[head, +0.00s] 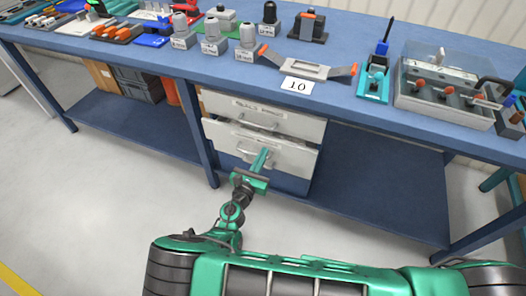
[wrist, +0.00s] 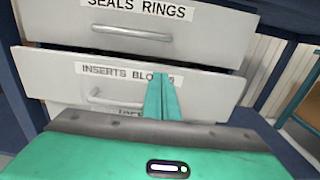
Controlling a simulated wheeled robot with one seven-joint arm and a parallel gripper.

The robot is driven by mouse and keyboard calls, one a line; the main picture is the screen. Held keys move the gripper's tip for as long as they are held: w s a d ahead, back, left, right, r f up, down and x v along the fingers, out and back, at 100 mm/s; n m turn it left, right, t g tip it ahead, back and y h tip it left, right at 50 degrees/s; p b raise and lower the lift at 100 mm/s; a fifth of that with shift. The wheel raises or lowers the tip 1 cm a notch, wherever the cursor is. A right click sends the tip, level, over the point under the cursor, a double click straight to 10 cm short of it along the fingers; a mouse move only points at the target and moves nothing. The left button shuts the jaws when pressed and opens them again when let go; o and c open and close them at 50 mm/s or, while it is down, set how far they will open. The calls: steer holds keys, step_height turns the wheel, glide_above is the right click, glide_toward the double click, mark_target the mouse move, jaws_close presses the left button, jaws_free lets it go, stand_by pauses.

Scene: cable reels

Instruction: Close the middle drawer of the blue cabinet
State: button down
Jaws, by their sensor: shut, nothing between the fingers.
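The blue cabinet (head: 290,184) stands under the blue workbench, with white drawer fronts. The middle drawer (head: 290,157), labelled "INSERTS BLO…" with part of the word hidden, also shows in the wrist view (wrist: 215,92). A dark gap runs along its top edge; I cannot tell exactly how far out it stands. My gripper (head: 265,153) is shut and empty, its green fingers (wrist: 162,80) pointing at the drawer front, right of its handle (wrist: 115,99) in the wrist view. The fingertips cover part of the label; I cannot tell whether they touch.
The top drawer (wrist: 140,30), labelled "SEALS RINGS", is above. A workbench leg (head: 200,150) stands close to the left. The workbench top (head: 240,72) holds tools and a clear-sided box (head: 445,107). The lower right shelf (head: 380,180) is empty.

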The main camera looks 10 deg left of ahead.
steer(key=s+a, duration=0.1)
steer(key=s, duration=0.7)
steer(key=shift+s+a, duration=0.15)
steer(key=shift+s, duration=0.25)
steer(key=c, duration=2.4)
jaws_free()
steer(key=shift+s, duration=0.3)
steer(key=o, duration=0.3)
steer(key=shift+a+f, duration=0.1)
steer(key=m+g+y, duration=1)
steer(key=y, duration=0.7)
glide_toward(254, 155)
steer(key=w, duration=0.1)
steer(key=x, duration=1.1)
steer(key=shift+s+a, duration=0.25)
steer(key=shift+a, duration=0.2)
